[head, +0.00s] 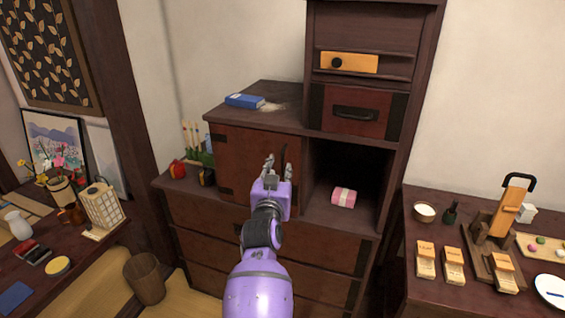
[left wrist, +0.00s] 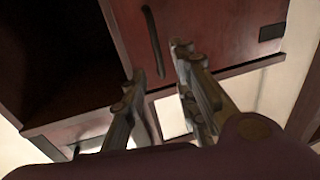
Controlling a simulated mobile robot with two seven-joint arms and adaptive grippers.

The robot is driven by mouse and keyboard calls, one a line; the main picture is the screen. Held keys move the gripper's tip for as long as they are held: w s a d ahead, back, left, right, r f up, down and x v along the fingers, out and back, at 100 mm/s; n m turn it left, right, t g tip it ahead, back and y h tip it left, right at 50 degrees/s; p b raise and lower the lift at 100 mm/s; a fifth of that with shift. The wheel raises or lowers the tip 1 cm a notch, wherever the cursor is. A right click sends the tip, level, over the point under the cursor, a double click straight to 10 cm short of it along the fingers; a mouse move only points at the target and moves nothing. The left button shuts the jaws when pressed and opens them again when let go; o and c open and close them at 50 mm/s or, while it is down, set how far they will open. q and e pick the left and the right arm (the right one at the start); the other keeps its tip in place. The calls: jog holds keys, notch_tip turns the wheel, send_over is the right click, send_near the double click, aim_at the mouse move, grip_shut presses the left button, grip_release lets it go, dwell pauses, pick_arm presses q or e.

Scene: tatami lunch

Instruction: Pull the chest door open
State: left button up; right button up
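The chest door (head: 232,158) is a reddish-brown panel on the left of the dark wooden chest. It looks shut, flush with the chest front. Its dark upright handle (head: 285,158) is near the door's right edge, and my left gripper partly covers that area. My left gripper (head: 276,164) is in front of the handle with its fingers apart. In the left wrist view the door (left wrist: 205,30) fills the upper right. The handle (left wrist: 153,42) runs down toward the gap between the open fingers (left wrist: 160,62); I cannot tell whether they touch it. My right gripper is not in view.
An open compartment (head: 375,170) right of the door holds a pink bundle (head: 343,197). A blue book (head: 244,101) lies on the chest top. Bottles and a red item (head: 177,169) stand left of the door. Side tables flank the chest.

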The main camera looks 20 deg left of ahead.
aim_at(282, 160)
pick_arm(q)
jog(key=w, duration=0.4)
jog(key=w+a, duration=0.1)
jog(key=w, duration=0.1)
jog(key=shift+w+f, duration=0.1)
jog(key=shift+w, duration=0.2)
jog(key=shift+c, duration=0.3)
grip_shut()
